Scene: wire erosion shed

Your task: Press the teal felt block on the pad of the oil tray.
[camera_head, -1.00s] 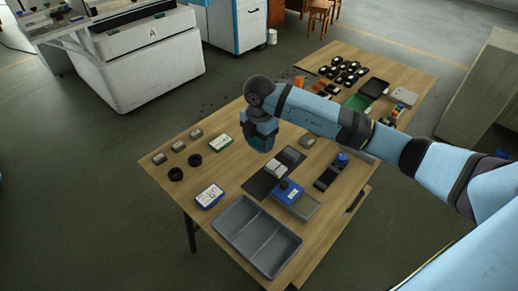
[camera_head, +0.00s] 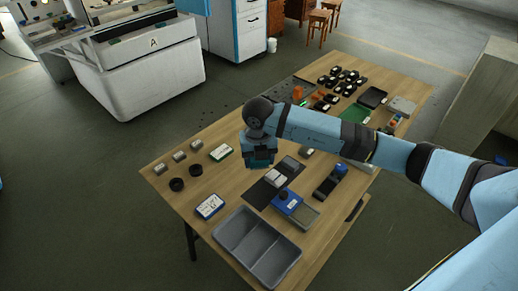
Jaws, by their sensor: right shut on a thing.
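My right gripper (camera_head: 258,154) reaches in from the right and points down over the left middle part of the table. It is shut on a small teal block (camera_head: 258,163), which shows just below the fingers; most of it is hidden. The block is close to the upper left edge of a dark mat (camera_head: 258,194); I cannot tell whether it touches anything below. A narrow dark tray (camera_head: 325,187) with a blue piece on its far end lies to the right. I cannot tell for sure which piece is the oil tray's pad. My left gripper is not in view.
Black rings (camera_head: 177,184), grey blocks and labelled cards lie at left. Several dark parts (camera_head: 342,78) fill the far end. Bare wood shows at left.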

